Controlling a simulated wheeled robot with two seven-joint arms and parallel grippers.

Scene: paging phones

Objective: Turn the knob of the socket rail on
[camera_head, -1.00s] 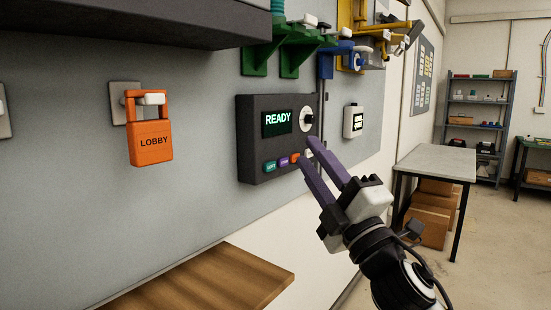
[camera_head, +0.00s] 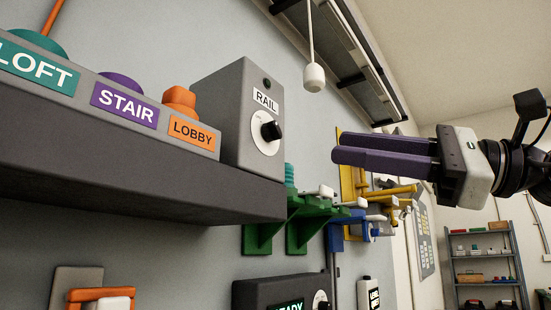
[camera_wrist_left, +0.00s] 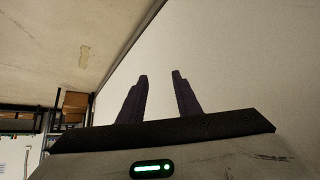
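The socket rail's control is a grey box labelled RAIL (camera_head: 240,115) at the right end of a dark wall shelf in the head view. Its black knob (camera_head: 271,131) sits on a white dial on the right-hand face. A small dark green lamp above the label looks unlit. My right gripper (camera_head: 336,157) is in front of the wall, to the right of the knob and apart from it. Its two purple fingers point left and overlap in this view, so their gap is unclear. My left gripper (camera_wrist_left: 160,76) shows only in the left wrist view, open and empty.
LOFT, STAIR and LOBBY buttons (camera_head: 180,101) stand on the shelf (camera_head: 120,180) left of the box. A white pull (camera_head: 314,77) hangs from a cord above right. Green brackets (camera_head: 300,225), a blue one and yellow ones jut out below. A dark panel (camera_head: 262,290) is lower still.

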